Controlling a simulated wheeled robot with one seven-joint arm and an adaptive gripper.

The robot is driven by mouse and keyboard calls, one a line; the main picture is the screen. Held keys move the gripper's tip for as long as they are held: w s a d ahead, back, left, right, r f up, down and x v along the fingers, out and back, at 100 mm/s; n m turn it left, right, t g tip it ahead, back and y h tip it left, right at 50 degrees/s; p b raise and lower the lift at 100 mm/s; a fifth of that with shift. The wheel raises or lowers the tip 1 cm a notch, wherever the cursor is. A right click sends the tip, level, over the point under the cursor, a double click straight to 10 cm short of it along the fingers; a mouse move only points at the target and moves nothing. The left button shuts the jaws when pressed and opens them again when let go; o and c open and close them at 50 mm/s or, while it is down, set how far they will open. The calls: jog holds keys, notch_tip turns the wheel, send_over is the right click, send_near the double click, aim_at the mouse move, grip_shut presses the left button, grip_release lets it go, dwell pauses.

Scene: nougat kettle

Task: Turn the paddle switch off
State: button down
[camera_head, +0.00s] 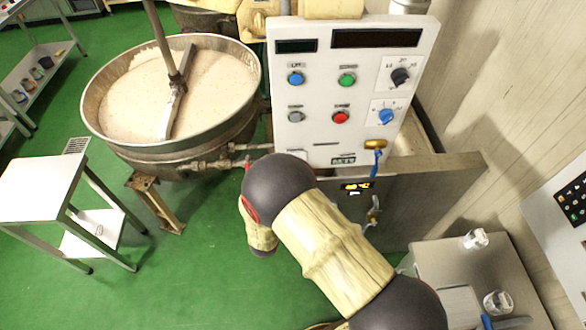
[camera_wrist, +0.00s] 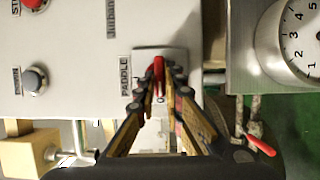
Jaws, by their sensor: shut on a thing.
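The paddle switch (camera_wrist: 158,70) is a red lever on a light plate beside a "PADDLE" label (camera_wrist: 124,78) in the wrist view. My gripper (camera_wrist: 159,88) is at the switch, with its two fingertips closed in on the red lever from both sides. The fingers cover the lower part of the lever and some of the lettering on its plate. In the head view, my arm hides the switch and my gripper, below the white control panel (camera_head: 318,130).
The kettle (camera_head: 180,150) with pale contents stands left of the panel. A grey push button (camera_wrist: 35,78) and a numbered dial (camera_wrist: 295,40) are nearby. A white side table (camera_head: 40,188) stands at left.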

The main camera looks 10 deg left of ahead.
dwell(0.3)
jog(key=c, duration=1.9)
grip_release()
jog(key=shift+s+a, duration=0.1)
jog(key=s+a, duration=0.1)
jog(key=s, duration=1)
jog(key=shift+s+a, duration=0.15)
jog(key=shift+s, duration=0.2)
jog(key=shift+f, duration=0.1)
